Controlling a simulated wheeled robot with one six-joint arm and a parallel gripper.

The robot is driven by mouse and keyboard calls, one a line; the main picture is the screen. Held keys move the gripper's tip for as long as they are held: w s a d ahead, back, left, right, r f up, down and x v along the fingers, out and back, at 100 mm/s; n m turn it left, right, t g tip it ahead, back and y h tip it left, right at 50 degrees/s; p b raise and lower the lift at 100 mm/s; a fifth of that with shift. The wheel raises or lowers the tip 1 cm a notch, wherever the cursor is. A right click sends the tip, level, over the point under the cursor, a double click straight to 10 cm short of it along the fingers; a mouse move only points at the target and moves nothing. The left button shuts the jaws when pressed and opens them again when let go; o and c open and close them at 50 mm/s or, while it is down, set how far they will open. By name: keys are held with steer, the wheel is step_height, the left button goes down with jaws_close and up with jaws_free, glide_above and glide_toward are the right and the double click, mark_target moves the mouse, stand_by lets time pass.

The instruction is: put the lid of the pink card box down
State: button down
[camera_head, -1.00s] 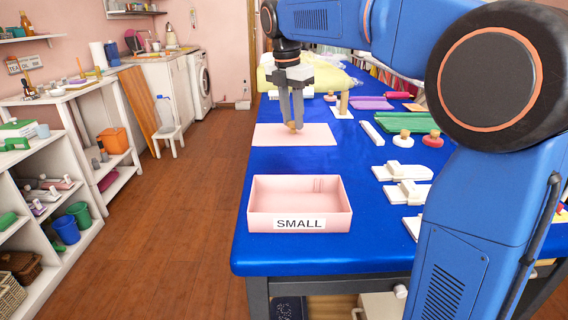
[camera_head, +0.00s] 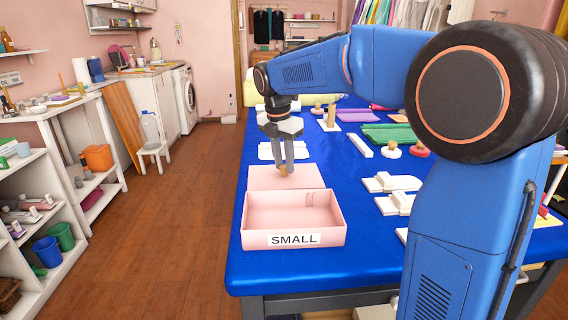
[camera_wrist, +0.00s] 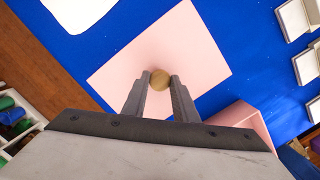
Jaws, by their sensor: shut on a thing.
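The lid (camera_head: 266,179) is a flat pink card with a round wooden knob (camera_head: 284,170). It lies level just behind the open pink card box (camera_head: 292,240) labelled SMALL, on or close above the blue table; I cannot tell whether it touches. My gripper (camera_head: 285,166) points down from above, shut on the knob. In the wrist view the knob (camera_wrist: 160,79) sits between my two fingertips (camera_wrist: 159,82), with the lid (camera_wrist: 185,45) spread flat around it. The box (camera_wrist: 243,118) shows partly at the lower right, its rest hidden by my gripper.
A white padded piece (camera_head: 267,152) lies behind the lid. White blocks (camera_head: 392,184) and a white bar (camera_head: 361,146) lie to the right on the blue table (camera_head: 370,262). Bare cloth shows between lid and blocks. A shelf (camera_head: 60,215) stands left across the floor.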

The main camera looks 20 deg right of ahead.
mark_target(280, 178)
steer(key=shift+f, duration=0.2)
steer(key=c, duration=1.4)
jaws_free()
step_height(280, 178, up, 12)
steer(key=s+a, duration=0.1)
steer(key=shift+a, duration=0.25)
